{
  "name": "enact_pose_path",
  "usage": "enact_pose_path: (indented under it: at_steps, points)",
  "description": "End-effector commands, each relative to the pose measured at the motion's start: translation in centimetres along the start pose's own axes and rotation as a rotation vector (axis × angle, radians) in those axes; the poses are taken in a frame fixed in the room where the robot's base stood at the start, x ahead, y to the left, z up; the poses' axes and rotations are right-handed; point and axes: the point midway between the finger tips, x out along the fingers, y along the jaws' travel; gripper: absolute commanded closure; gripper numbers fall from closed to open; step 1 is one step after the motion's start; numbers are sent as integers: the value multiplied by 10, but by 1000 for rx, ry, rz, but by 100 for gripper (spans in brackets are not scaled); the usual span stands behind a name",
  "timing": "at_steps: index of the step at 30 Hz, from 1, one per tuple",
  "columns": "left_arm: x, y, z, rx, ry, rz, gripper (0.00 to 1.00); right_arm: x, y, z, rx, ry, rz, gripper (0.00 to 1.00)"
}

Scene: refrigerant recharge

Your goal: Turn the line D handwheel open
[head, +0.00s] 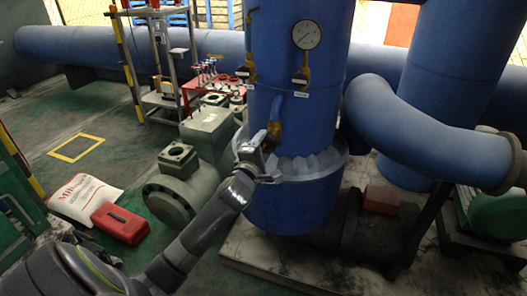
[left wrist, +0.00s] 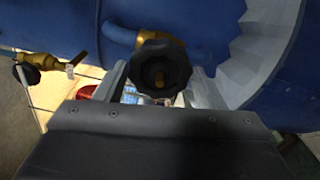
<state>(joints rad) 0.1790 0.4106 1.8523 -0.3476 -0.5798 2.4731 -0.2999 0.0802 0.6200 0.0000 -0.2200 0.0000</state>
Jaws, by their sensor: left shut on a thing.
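My left gripper (head: 264,150) is at the front of the big upright blue vessel (head: 305,130), at a brass valve (head: 275,128) with a blue pipe elbow. In the left wrist view a black lobed handwheel (left wrist: 160,65) sits between the fingers of my left gripper (left wrist: 160,82), which is shut on it. In the head view the gripper hides most of this handwheel. No line letter is readable on it. My right gripper is not in view.
A pressure gauge (head: 306,34) and another brass valve (head: 301,75) are higher on the vessel. A grey toothed collar (head: 310,168) rings it just below my gripper. A thick blue pipe (head: 420,130) bends at the right. Grey-green machinery (head: 175,185) stands left of my arm.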

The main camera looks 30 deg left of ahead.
Motion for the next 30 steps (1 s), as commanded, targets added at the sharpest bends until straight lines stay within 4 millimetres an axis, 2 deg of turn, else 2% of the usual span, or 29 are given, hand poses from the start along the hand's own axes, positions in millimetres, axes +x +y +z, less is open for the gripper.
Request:
enact_pose_path:
  at_steps: [8,18,27,28,30]
  points:
    - [0,-2,-1,-32,1,-1,64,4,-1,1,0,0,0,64]
    - [0,-1,-1,-371,1,0,64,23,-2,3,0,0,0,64]
    - [0,0,0,-412,1,-1,64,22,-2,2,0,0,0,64]
    - [0,0,0,-412,1,-1,36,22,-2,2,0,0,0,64]
    - [0,0,0,-411,1,-1,27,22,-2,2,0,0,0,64]
